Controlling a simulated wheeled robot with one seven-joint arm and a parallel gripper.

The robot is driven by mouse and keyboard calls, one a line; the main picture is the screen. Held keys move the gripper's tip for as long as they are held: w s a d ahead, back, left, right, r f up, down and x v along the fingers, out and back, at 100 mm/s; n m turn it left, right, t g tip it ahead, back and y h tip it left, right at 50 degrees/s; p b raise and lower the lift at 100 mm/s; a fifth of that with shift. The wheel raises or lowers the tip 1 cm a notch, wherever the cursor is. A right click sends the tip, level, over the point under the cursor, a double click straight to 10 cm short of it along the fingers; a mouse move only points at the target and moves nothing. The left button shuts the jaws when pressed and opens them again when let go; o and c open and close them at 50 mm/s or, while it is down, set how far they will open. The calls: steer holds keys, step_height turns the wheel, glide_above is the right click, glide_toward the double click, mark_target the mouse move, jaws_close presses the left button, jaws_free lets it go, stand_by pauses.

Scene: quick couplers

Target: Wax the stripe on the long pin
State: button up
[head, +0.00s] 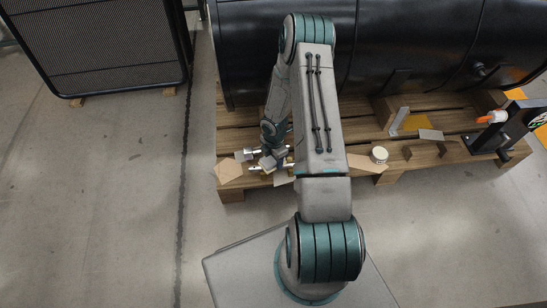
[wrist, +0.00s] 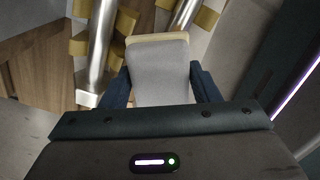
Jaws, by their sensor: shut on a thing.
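My gripper (wrist: 160,92) is shut on a pale grey block with a cream far edge (wrist: 160,72), held between its dark fingers. In the wrist view, a bright metal pin (wrist: 97,52) lies in yellowish holders to the left of the block. A second metal pin (wrist: 184,14) shows beyond the block at the top. I cannot tell which pin is the long one, and no stripe is clear. The cream edge appears close to the pins; contact cannot be told. In the head view, my gripper (head: 270,158) is low over the pallet's left part, by bright pin ends (head: 246,154).
The wooden pallet (head: 232,118) carries a large black tank (head: 420,40). A tan board (head: 228,171) lies left of my gripper. A round white tin (head: 379,155), metal brackets (head: 414,124) and a dark stand with an orange-tipped part (head: 490,117) are at right. Open floor lies left.

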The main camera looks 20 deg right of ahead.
steer(key=shift+f+b, duration=0.55)
steer(key=shift+f, duration=0.25)
steer(key=shift+r, duration=0.1)
stand_by(0.6)
steer(key=shift+s+d, duration=0.25)
steer(key=shift+d, duration=0.4)
steer(key=shift+s+d, duration=0.2)
steer(key=shift+d, duration=0.4)
steer(key=shift+a, duration=0.15)
steer(key=shift+w+a+r+p, duration=0.1)
steer(key=shift+r+p, duration=0.25)
steer(key=shift+p, duration=0.1)
step_height(320, 180, up, 5)
steer(key=p, duration=0.4)
steer(key=shift+r, duration=0.15)
